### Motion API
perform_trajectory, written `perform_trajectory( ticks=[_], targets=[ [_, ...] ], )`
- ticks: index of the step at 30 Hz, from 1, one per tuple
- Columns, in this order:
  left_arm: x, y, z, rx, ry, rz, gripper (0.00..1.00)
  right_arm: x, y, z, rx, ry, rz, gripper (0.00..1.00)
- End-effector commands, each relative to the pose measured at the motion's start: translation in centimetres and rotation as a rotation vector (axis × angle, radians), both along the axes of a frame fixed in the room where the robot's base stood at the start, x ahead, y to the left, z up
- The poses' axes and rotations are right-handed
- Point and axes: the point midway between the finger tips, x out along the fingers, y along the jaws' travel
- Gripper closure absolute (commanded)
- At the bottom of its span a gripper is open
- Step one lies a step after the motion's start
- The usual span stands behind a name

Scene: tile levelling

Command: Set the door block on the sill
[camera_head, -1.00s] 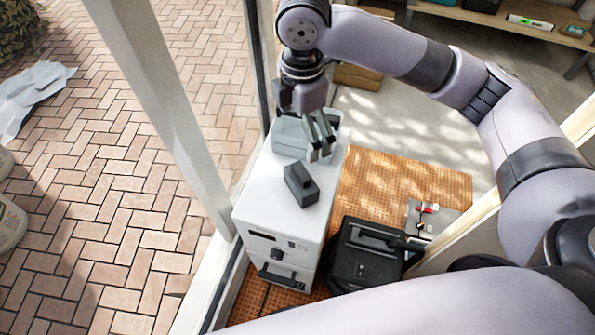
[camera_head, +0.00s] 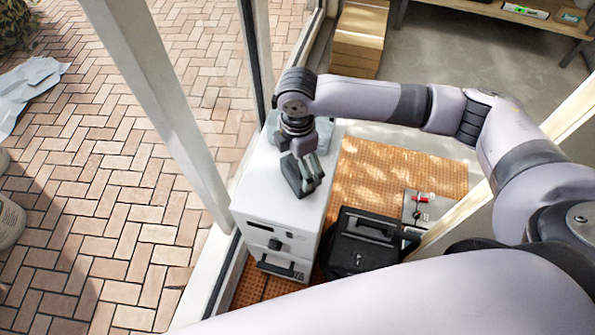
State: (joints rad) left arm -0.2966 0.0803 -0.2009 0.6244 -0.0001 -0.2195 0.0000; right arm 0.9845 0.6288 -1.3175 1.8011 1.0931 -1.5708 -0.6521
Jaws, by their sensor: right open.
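A small dark grey block (camera_head: 290,177), which looks like the door block, lies on top of a white cabinet (camera_head: 262,200). My right gripper (camera_head: 309,172) is open and low over the block, its fingers beside it and hiding part of it. I cannot tell whether they touch it. The pale sill (camera_head: 207,283) runs along the foot of the door frame, left of the cabinet. My left gripper is not in view.
A black case (camera_head: 362,247) stands right of the cabinet on an orange perforated mat (camera_head: 380,170). A grey item (camera_head: 275,128) sits behind the block on the cabinet. The white frame post (camera_head: 165,105) rises at left. Brick paving (camera_head: 110,215) outside is mostly clear.

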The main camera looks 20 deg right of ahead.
Motion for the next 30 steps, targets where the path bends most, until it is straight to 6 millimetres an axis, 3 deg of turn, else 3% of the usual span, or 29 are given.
perform_trajectory(
  ticks=[5, 13, 30],
  targets=[
    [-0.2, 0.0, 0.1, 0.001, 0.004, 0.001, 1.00, 0.0, 0.0, -2.0, 0.000, 0.000, 0.001, 0.00],
    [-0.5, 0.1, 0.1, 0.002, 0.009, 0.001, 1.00, 0.0, 0.0, -2.3, 0.000, -0.001, 0.002, 0.01],
    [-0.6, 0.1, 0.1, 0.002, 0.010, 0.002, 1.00, 0.0, 0.0, -2.3, 0.000, -0.001, 0.001, 0.39]
  ],
)
